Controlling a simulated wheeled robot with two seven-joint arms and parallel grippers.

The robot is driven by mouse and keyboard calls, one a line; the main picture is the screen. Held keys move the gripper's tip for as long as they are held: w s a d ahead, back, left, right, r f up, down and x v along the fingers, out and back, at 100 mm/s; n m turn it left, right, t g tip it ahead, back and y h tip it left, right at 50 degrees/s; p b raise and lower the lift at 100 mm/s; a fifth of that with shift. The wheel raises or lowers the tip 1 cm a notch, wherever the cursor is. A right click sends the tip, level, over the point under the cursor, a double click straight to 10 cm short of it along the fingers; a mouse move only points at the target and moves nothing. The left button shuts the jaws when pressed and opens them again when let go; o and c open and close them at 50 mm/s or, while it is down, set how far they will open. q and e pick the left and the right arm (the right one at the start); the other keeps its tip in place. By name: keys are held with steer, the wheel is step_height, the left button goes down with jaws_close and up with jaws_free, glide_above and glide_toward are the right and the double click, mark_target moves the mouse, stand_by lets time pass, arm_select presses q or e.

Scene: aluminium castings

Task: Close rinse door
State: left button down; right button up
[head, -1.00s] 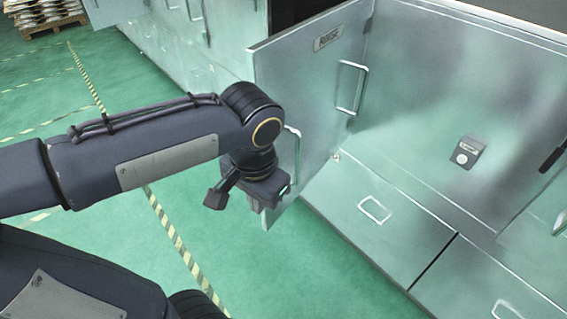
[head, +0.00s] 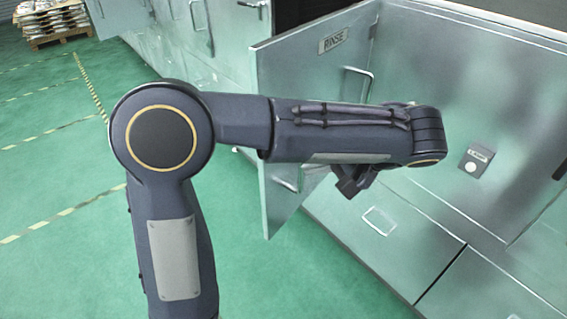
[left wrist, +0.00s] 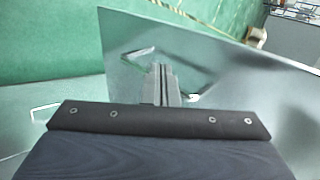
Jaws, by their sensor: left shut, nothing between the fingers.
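The rinse door (head: 275,95), a metal panel labelled RINSE, stands swung open from the cabinet. Its free edge points left and towards me. A bar handle (head: 290,184) shows low on the panel, partly hidden by my arm; another bar handle (head: 366,88) shows higher up. My left arm crosses in front of the door. My left gripper (head: 352,186) is to the right of the panel, mostly hidden under the wrist. In the left wrist view, the shut, empty fingers (left wrist: 164,84) point at a metal panel (left wrist: 225,75) with a handle (left wrist: 138,55); contact cannot be told.
The cabinet front right of the door has a small box with a round button (head: 477,161) and a lower panel with a handle (head: 380,220). More cabinets line the back left. Green floor (head: 60,270) is clear at left; a stacked pallet (head: 48,25) stands far off.

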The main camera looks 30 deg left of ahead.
mark_target(272, 169)
arm_select(q)
steer(key=a+f, duration=0.1)
steer(key=a, duration=0.1)
steer(key=a+f+p, duration=0.1)
steer(key=a, duration=0.1)
steer(key=a+f, duration=0.1)
steer(key=a, duration=0.1)
steer(key=shift+w+a, duration=0.25)
steer(key=shift+w, duration=0.15)
steer(key=shift+w+a+f+p, duration=0.1)
steer(key=shift+a+f+p, duration=0.05)
steer(key=shift+a+p, duration=0.3)
steer(key=shift+a, duration=0.15)
